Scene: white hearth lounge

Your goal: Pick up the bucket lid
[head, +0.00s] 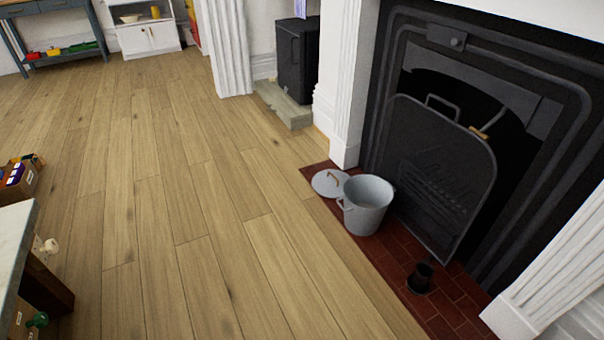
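The bucket lid (325,184) is a round, light grey disc with a brown handle on top. It lies flat at the far left end of the red tiled hearth, just left of and behind the bucket. The grey metal bucket (363,212) stands upright and open on the hearth, with a side handle, and appears to cover or touch the lid's right edge. Neither of my grippers shows in the head view.
A black fire screen (432,165) leans before the fireplace behind the bucket. A small dark pot (421,278) stands on the hearth (393,262). A pale-topped table (12,245) is at the left edge. The wooden floor (190,210) between is clear.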

